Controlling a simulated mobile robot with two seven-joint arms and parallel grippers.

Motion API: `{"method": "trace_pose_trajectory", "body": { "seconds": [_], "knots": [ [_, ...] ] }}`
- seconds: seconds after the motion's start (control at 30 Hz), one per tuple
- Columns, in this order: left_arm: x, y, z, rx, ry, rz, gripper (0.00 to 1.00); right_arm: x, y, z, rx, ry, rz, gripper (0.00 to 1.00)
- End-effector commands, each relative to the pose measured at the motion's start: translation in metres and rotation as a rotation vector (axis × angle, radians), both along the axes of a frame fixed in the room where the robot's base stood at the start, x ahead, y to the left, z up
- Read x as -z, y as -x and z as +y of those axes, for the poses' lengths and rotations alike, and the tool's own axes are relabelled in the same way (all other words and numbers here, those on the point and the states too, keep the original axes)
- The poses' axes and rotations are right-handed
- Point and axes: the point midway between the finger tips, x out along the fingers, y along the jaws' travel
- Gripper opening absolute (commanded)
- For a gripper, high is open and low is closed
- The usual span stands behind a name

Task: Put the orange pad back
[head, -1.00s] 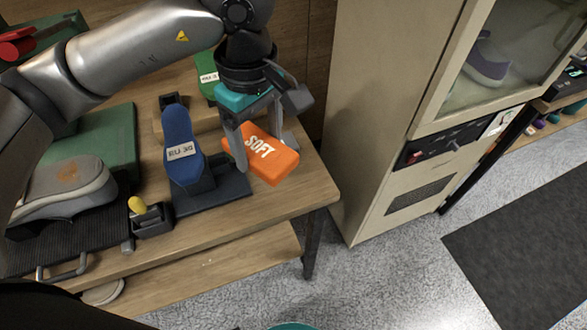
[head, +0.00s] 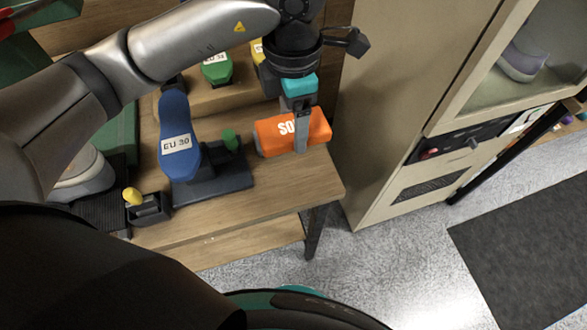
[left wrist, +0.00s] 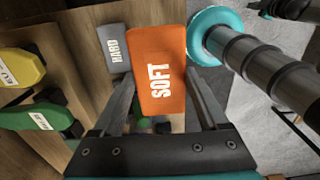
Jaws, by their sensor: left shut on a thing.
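The orange pad (head: 270,136), marked SOFT, is a rectangular block near the right end of the wooden table in the head view. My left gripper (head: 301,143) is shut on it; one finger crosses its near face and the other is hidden. The left wrist view shows the orange pad (left wrist: 157,50) between both fingers. A grey pad marked HARD (left wrist: 114,50) stands beside it there, on or against a wooden surface. Whether the orange pad touches the table, I cannot tell. My right gripper is not in view.
A blue form marked EU 30 (head: 176,145) on a dark stand is left of the pad. A green form (head: 216,69) is behind. A small holder with a yellow knob (head: 133,197) is at front left. A beige cabinet (head: 400,100) stands right. The front right tabletop (head: 290,190) is clear.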

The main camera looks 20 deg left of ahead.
Motion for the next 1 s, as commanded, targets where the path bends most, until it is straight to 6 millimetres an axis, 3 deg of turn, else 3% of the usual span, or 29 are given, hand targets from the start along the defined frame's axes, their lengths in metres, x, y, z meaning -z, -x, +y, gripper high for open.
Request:
{"method": "trace_pose_trajectory", "body": {
  "seconds": [0.03,0.2,0.4,0.67,0.9,1.0],
  "knots": [
    [0.018,0.002,0.001,-0.002,-0.002,0.008,0.06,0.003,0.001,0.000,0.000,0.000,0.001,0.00],
    [0.064,0.001,0.001,-0.001,-0.003,0.006,0.06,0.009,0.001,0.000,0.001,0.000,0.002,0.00],
    [0.105,0.001,0.001,0.002,-0.002,0.003,0.06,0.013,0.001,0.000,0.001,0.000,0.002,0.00],
    [0.124,0.000,0.001,0.002,-0.001,0.000,0.06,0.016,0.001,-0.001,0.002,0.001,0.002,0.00],
    [0.158,0.000,0.001,0.002,-0.002,0.000,0.06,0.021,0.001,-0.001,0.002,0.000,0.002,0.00],
    [0.160,0.000,0.000,0.003,0.000,-0.002,0.06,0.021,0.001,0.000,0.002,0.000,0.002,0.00]
  ]
}}
